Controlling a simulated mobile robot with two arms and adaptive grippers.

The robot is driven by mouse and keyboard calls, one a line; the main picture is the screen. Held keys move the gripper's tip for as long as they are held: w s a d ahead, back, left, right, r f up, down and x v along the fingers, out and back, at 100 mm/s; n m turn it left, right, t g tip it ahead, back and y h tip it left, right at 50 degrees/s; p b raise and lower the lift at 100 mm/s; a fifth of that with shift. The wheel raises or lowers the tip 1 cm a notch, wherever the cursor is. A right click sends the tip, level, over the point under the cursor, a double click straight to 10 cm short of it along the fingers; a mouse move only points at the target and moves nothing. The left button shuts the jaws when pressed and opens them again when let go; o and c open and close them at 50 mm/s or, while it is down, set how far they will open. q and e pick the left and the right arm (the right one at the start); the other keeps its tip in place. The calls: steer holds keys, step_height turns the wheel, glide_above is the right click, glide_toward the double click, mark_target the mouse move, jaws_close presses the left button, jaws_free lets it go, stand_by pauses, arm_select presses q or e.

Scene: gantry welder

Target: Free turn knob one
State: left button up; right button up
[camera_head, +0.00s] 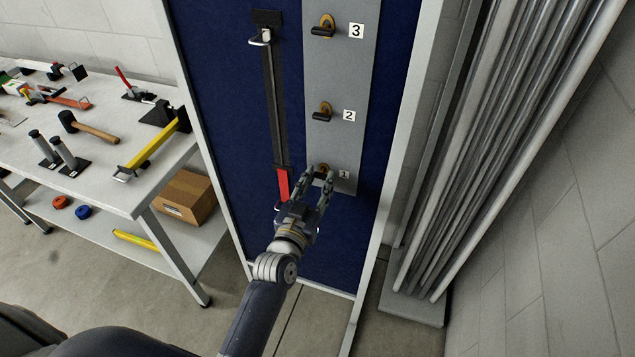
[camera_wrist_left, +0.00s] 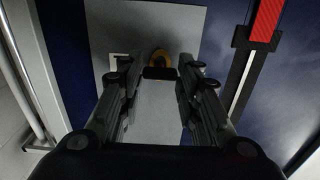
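Knob one (camera_head: 322,168) is the lowest of three brass-and-black turn knobs on a grey strip (camera_head: 341,75) fixed to a blue panel. Its label "1" (camera_head: 344,174) is beside it. My left gripper (camera_head: 319,177) is at this knob with its fingers apart, partly hiding it. In the left wrist view the knob (camera_wrist_left: 161,62) shows between the two fingers (camera_wrist_left: 155,70), with a gap on either side. Its dark handle lies crosswise in that view. I cannot tell whether a fingertip touches it. My right gripper is not in view.
Knobs two (camera_head: 322,112) and three (camera_head: 324,27) are above. A long clamp bar with a red end (camera_head: 283,184) hangs left of the strip. A tool-covered workbench (camera_head: 110,185) stands left. Metal pipes (camera_head: 490,130) lean at right.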

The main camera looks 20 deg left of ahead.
arm_select(q)
steer(key=shift+n, duration=0.3)
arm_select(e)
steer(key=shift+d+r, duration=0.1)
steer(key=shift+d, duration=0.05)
arm_select(q)
steer(key=shift+r+n+p, duration=0.1)
steer(key=shift+n+p, duration=0.2)
steer(key=shift+n, duration=1)
steer(key=n+p, duration=0.1)
steer(key=n, duration=0.3)
steer(key=shift+n, duration=0.3)
steer(key=n, duration=0.4)
steer(key=shift+p, duration=0.3)
steer(key=n, duration=0.3)
steer(key=shift+n, duration=1.5)
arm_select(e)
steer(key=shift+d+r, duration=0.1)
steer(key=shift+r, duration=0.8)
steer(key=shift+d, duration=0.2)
